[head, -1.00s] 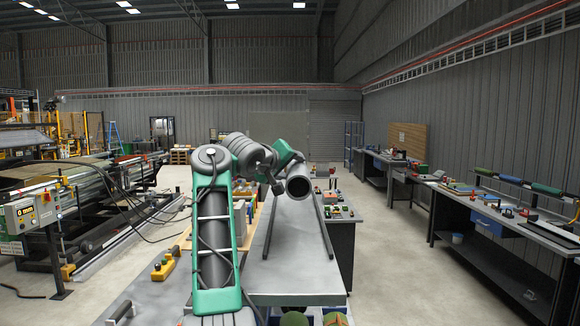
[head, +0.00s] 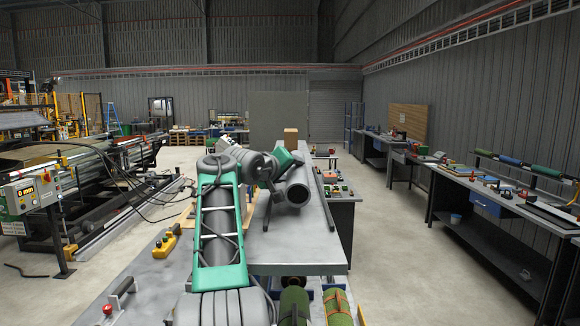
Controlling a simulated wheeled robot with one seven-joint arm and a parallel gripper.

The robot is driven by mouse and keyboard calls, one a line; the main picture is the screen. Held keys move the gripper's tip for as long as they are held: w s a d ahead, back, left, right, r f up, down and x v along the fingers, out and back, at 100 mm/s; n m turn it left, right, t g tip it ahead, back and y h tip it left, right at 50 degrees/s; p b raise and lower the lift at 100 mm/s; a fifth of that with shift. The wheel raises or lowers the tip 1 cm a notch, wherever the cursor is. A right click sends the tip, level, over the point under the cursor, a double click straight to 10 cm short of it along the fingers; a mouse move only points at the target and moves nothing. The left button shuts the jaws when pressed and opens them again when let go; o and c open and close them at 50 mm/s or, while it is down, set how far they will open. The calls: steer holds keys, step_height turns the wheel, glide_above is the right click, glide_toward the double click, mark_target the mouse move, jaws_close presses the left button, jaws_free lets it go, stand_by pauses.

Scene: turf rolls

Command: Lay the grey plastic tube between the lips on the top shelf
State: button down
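The grey plastic tube (head: 298,192) is seen nearly end-on, its round open end facing me. It is over the grey top shelf (head: 300,248), between the dark left lip (head: 268,213) and the dark right lip (head: 331,205) as seen from here. I cannot tell whether it touches the shelf or hangs just above it. My gripper is at the end of my green and grey arm, by the tube's left side. Its fingers are hidden behind the arm's wrist and the tube, so its grip does not show.
Green turf rolls (head: 338,306) lie below the shelf's front edge. A bench with small parts (head: 338,190) stands right of the shelf. Floor is clear further right.

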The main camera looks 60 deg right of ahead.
mark_target(297, 173)
steer(key=shift+a, duration=0.1)
steer(key=c, duration=0.5)
jaws_free()
steer(key=shift+o, duration=0.3)
steer(key=shift+f, duration=0.1)
steer(key=b+v, duration=0.2)
steer(key=v, duration=0.5)
steer(key=shift+a+r, duration=0.2)
steer(key=shift+a, duration=0.15)
